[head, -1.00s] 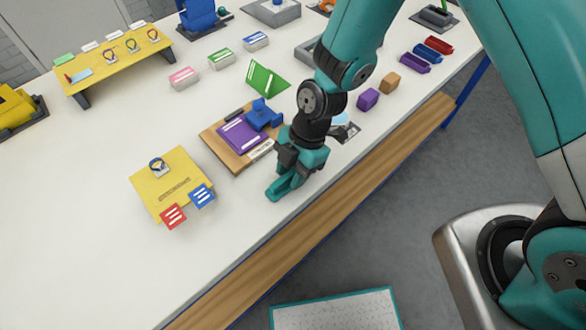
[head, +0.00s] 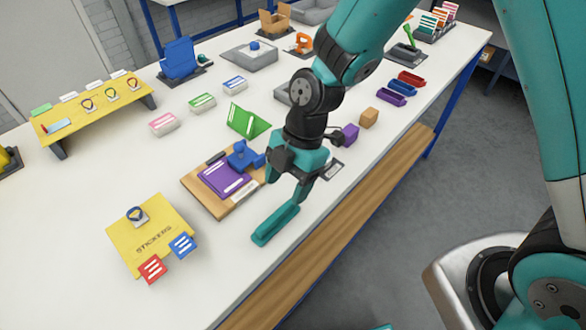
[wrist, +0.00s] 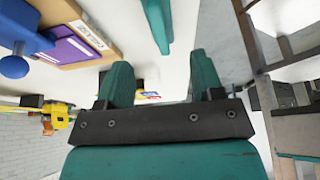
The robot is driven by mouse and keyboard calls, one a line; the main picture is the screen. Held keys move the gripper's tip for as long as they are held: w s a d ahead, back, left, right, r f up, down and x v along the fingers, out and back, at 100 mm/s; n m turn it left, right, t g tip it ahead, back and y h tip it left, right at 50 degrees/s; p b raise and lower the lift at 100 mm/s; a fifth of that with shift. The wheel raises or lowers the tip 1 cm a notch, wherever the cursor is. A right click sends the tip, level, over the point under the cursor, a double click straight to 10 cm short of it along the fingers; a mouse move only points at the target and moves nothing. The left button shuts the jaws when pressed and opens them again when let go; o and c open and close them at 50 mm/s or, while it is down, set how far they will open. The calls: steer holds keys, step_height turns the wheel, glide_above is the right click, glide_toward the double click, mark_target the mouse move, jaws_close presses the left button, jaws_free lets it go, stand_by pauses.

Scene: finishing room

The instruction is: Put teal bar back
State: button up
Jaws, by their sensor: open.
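The teal bar (head: 274,225) lies on the white table (head: 110,190) near its front edge, to the right of the yellow sticker board. It also shows at the top of the wrist view (wrist: 158,20), past the fingertips and apart from them. My gripper (head: 288,184) is open and empty, close to the bar's far end in the head view. Its two teal fingers stand apart in the wrist view (wrist: 162,78), with nothing between them. In the head view the near finger comes close to the bar's far end; I cannot tell the gap there.
A wooden board (head: 222,208) with a purple card and a blue piece is left of my gripper. The yellow board (head: 150,235) has red and blue tags. A purple block (head: 350,134), an orange block (head: 369,118) and purple and red bars (head: 397,92) lie beyond.

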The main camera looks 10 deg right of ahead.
steer(key=s+d+r+m+t, duration=0.1)
steer(key=s+d+r+m, duration=0.2)
steer(key=s+r+m, duration=0.3)
steer(key=s+d+r+m+t, duration=0.1)
steer(key=s+d+r+m, duration=0.3)
steer(key=r+m, duration=0.7)
steer(key=shift+s+d+r+m+y, duration=0.3)
steer(key=shift+s+r+m, duration=0.1)
steer(key=shift+s+r, duration=0.55)
steer(key=shift+a, duration=0.1)
